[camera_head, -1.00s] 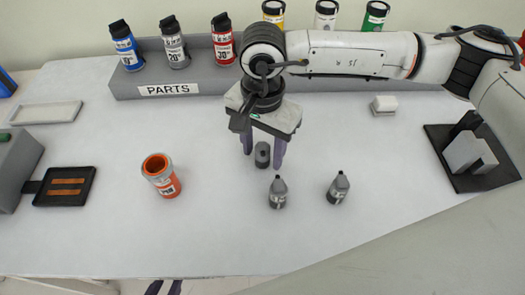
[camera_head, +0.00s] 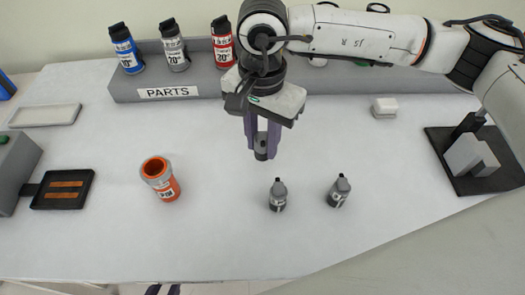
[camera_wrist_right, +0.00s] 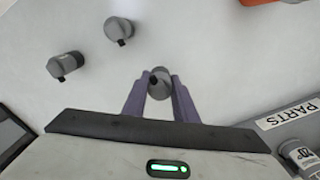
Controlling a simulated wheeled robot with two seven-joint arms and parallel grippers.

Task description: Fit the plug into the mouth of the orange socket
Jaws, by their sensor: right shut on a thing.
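The orange socket (camera_head: 167,190) stands on the table left of centre in the head view, its round mouth facing up. A bit of orange at the top edge of the right wrist view (camera_wrist_right: 258,2) looks like it. The grey plug (camera_head: 261,148) is between the purple fingers of my right gripper (camera_head: 262,146), which is shut on it, right of and behind the socket. The plug also shows between the fingertips in the right wrist view (camera_wrist_right: 158,86). Two purple fingertips of my left gripper (camera_head: 164,289) show apart at the bottom edge; its arm is hidden.
Two small grey bottles, one (camera_head: 278,196) and another (camera_head: 339,191), stand in front of my right gripper. A grey parts rack (camera_head: 130,88) with several cans runs along the back. A black tray (camera_head: 64,189) lies left of the socket. The table between plug and socket is clear.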

